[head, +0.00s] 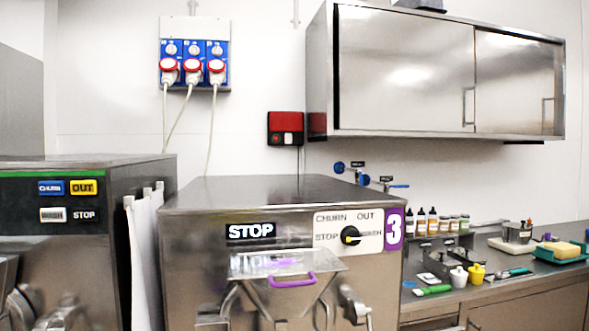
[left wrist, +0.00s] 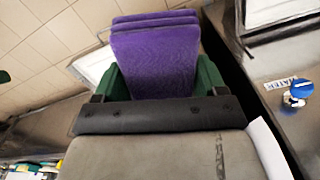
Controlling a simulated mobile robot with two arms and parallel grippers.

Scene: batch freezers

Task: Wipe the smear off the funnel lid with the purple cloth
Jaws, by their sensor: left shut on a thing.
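The funnel lid (head: 320,262) is a shiny metal plate on the front of the middle machine in the head view, with a purple handle (head: 292,280) at its front edge. A pale purple smear (head: 272,263) shows on its top. In the left wrist view my left gripper (left wrist: 160,82) is shut on the folded purple cloth (left wrist: 157,55), which stands out between the two green fingers. Neither gripper shows in the head view, and the lid is not seen in the left wrist view. I see no contact between cloth and lid. My right gripper is out of view.
A second machine (head: 85,175) stands at the left, with a white cloth (head: 146,250) hanging between the machines. The counter (head: 540,272) at the right holds bottles, a green-handled tool (head: 433,290) and a yellow sponge (head: 561,249). A steel cabinet (head: 400,70) hangs above.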

